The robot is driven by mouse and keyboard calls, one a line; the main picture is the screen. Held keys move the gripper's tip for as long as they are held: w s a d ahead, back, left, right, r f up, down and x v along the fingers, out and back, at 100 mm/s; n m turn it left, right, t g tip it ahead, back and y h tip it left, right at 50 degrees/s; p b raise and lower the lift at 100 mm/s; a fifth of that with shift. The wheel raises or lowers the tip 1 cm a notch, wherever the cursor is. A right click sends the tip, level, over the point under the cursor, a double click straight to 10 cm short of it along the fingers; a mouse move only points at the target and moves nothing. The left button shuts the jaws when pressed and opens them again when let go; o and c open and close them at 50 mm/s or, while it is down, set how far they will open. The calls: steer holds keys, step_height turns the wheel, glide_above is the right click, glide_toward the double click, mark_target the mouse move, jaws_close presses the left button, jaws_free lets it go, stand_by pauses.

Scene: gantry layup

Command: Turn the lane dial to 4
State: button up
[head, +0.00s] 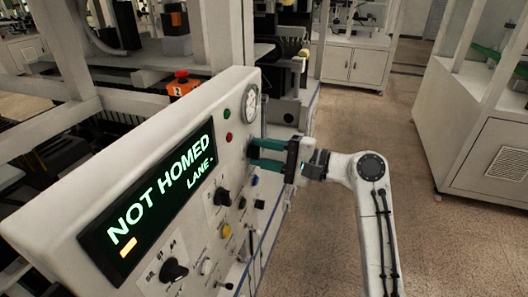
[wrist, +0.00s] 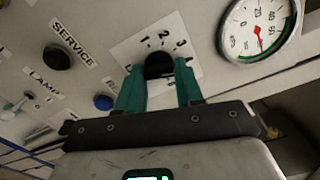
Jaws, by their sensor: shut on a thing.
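The lane dial (wrist: 158,65) is a black round knob on a white plate with the numbers 1, 2 and 3 visible in the wrist view. Any number further right is hidden or too small to read. My gripper (wrist: 157,71) has its teal fingers on either side of the knob, shut on it. In the head view my gripper (head: 252,149) reaches the panel's right end and its fingers hide the dial. I cannot tell where the dial's pointer stands. The display (head: 152,195) reads "NOT HOMED" and "LANE -".
A round gauge (wrist: 261,28) sits right of the dial in the wrist view. A black SERVICE knob (wrist: 57,56) and a blue button (wrist: 103,102) are to its left. A red emergency button (head: 181,76) stands behind the panel. The floor (head: 325,150) at right is clear.

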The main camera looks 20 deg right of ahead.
steer(key=shift+f, duration=0.1)
stand_by(0.3)
steer(key=o, duration=1)
steer(key=shift+o, duration=0.2)
steer(key=shift+d, duration=0.1)
steer(key=b+v, duration=0.3)
steer(key=v, duration=0.7)
steer(key=shift+s+d, duration=0.2)
steer(key=shift+d, duration=0.05)
